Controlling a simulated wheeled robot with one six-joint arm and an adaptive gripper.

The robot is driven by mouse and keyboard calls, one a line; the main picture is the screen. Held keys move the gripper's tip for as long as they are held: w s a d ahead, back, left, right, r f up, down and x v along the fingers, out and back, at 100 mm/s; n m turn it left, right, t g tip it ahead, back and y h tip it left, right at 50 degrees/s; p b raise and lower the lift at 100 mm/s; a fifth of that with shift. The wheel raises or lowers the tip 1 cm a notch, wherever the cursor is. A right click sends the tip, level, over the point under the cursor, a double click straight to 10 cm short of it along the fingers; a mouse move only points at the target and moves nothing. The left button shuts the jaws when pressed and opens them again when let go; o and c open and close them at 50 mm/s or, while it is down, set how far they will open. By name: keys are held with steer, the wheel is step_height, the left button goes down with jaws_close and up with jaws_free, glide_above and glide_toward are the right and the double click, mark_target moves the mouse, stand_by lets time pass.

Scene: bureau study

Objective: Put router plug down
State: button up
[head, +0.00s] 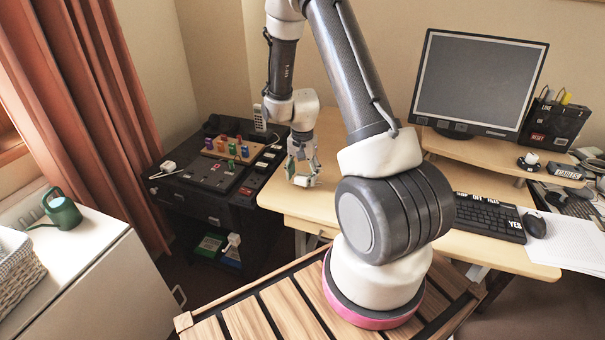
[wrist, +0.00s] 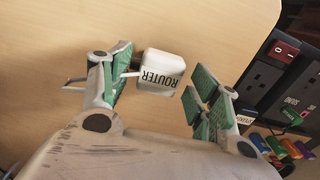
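The router plug (wrist: 160,75) is a white block with a black ROUTER label. In the wrist view it lies between my fingertips, over the pale wooden desk top (wrist: 190,22); it seems to rest on the wood. My gripper (wrist: 158,85) has green-padded fingers spread on both sides of the plug. A small gap shows between the plug and the right-hand pads; whether the left finger touches it is hard to tell.
A black cabinet (head: 206,200) with sockets, switches and coloured plugs stands left of the desk. A white plug (head: 168,167) lies on its far left. The monitor (head: 478,82), keyboard (head: 489,217) and mouse (head: 534,225) are on the desk's right. Bare wood surrounds my gripper.

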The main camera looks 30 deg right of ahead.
steer(key=shift+r, duration=0.1)
step_height(320, 180, up, 12)
steer(key=r, duration=0.1)
step_height(320, 180, up, 9)
steer(key=n+t, duration=0.1)
steer(key=n, duration=0.2)
glide_above(302, 176)
steer(key=s+a, duration=0.2)
steer(key=s, duration=0.2)
steer(key=s+a+r+n+t, duration=0.1)
steer(key=s+r+n, duration=0.2)
steer(key=s+r, duration=0.3)
steer(key=s+a+r+n+t, duration=0.2)
steer(key=s+r+n, duration=0.2)
steer(key=s, duration=0.9)
steer(key=shift+v, duration=1.15)
steer(key=shift+w, duration=0.15)
